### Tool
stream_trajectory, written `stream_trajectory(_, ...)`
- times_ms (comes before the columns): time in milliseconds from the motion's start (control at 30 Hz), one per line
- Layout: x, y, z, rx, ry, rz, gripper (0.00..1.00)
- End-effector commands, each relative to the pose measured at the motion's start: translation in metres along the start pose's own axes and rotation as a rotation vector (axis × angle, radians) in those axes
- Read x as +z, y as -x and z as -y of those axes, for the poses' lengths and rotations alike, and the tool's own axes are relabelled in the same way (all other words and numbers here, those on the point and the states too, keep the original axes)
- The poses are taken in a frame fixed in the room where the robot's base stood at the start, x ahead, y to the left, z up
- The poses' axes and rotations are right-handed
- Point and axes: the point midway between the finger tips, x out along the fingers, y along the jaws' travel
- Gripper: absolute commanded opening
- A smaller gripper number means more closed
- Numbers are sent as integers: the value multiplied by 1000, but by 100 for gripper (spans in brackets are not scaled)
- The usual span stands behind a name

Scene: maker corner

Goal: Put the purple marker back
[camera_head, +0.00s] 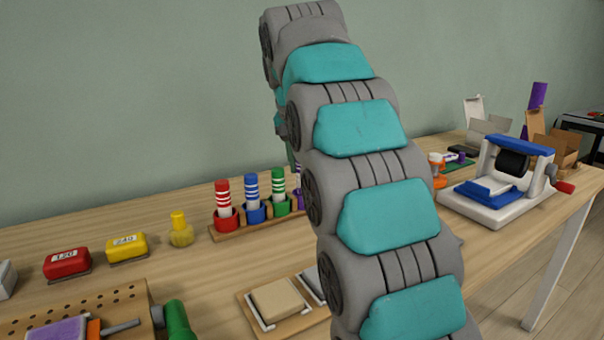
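A wooden marker rack (232,234) stands on the bench left of my arm. Red (223,198), blue (252,190) and green (279,185) striped markers stand upright in cups of matching colours. At the rack's right end a sliver of a purple, white-striped thing (298,186) shows beside my arm. It looks like the purple marker, upright, but my arm hides most of it. I cannot tell whether it is seated in a cup or held. My gripper is hidden behind my arm.
A yellow bottle (181,232), yellow block (126,246) and red block (67,262) stand left. A pegboard tray (125,302) and a wooden board with a tan block (278,303) lie in front. A white-and-blue machine (505,180) and cardboard boxes (555,146) stand right.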

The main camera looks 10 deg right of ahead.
Motion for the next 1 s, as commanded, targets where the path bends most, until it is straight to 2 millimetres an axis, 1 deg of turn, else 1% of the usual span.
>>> stream_trajectory(100,-6,-2,1,-1,0,-1,0)
stream_trajectory(367,-11,-4,3,-2,-1,-4,0)
stream_trajectory(567,-7,-16,3,-1,0,-2,0)
stream_trajectory(800,0,-34,2,-2,-1,-3,0)
stream_trajectory(1000,1,-37,3,-1,-1,-2,0)
